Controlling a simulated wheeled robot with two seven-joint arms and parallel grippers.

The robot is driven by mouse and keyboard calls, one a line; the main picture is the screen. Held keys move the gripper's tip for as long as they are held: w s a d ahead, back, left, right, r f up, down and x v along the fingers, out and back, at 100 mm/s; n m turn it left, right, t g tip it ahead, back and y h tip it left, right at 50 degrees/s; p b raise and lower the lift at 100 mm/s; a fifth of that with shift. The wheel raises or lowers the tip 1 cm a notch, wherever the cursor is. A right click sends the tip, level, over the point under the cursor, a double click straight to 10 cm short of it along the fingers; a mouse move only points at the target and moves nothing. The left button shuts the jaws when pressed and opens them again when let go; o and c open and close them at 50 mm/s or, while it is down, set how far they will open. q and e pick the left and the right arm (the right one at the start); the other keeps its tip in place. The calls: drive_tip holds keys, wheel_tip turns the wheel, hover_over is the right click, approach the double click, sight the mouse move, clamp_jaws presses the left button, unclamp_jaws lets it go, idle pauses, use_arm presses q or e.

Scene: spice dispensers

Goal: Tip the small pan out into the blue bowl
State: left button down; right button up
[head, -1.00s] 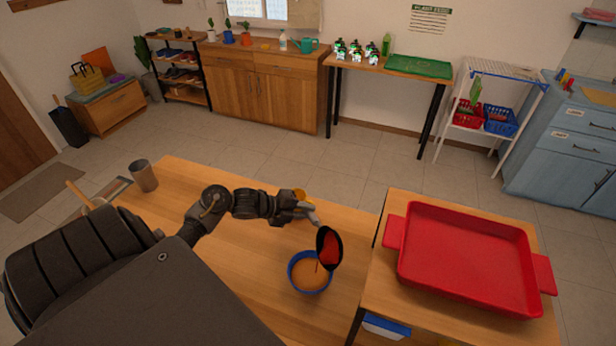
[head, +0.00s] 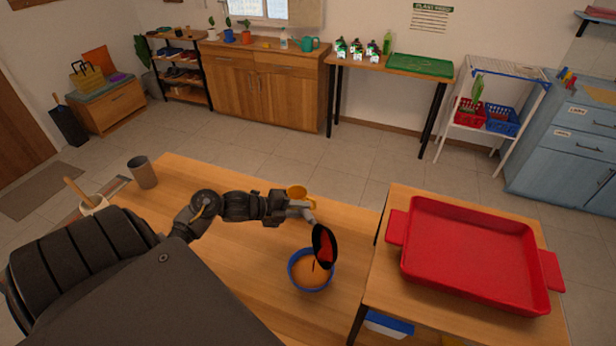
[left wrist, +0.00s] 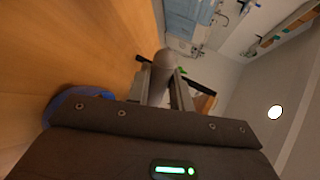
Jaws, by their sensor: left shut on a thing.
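The small pan (head: 325,248) is dark outside with red inside. It is tipped steeply on its side over the blue bowl (head: 295,278), and a thin dark red stream shows below its lower rim. The bowl stands on the wooden table and shows orange-brown inside. My left gripper (head: 306,210) is shut on the pan's handle, behind and above the bowl. In the left wrist view the grey handle (left wrist: 164,70) sits between the fingers, and the bowl's blue rim (left wrist: 66,104) shows at lower left. My right gripper is not in view.
A grey-brown cup (head: 143,172) and a pale pot with a wooden-handled tool (head: 92,205) are at the table's left. A large red tray (head: 470,250) lies on the side table at right.

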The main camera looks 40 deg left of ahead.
use_arm(q)
drive_tip(key=shift+s+a+t+h+b, duration=0.25)
drive_tip(key=shift+s+t+b, duration=0.3)
drive_tip(key=shift+b, duration=0.6)
